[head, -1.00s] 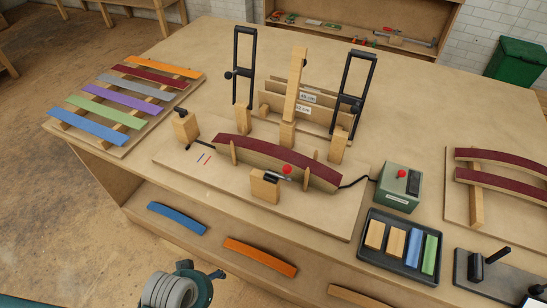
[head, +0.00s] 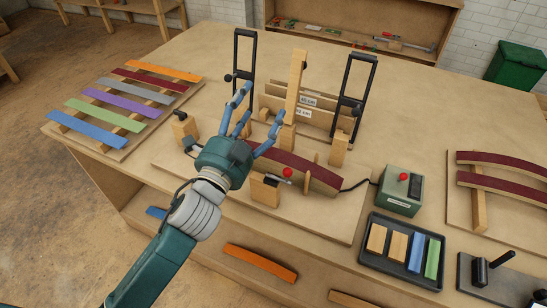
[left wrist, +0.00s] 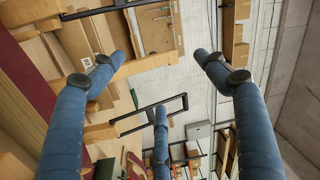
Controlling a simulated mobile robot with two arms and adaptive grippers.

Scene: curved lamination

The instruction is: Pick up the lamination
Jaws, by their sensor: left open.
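The lamination, a curved dark red strip (head: 295,164), lies on a curved wooden form (head: 318,181) in the middle of the bench. My left gripper (head: 258,108) reaches over the form's left part and hides that end of the strip. Its blue fingers are spread open and empty, pointing toward the back of the bench. In the left wrist view the open fingers (left wrist: 158,75) show with nothing between them, and a dark red strip (left wrist: 22,75) runs along the left edge. I cannot tell whether the hand touches the strip. My right gripper is not in view.
Black upright frames (head: 362,72) and a tall wooden post (head: 294,85) stand behind the form. Wooden blocks surround it. A green control box (head: 399,191) and a black tray (head: 376,265) are at right. Coloured strips (head: 115,106) lie at left; curved red pieces (head: 497,160) at far right.

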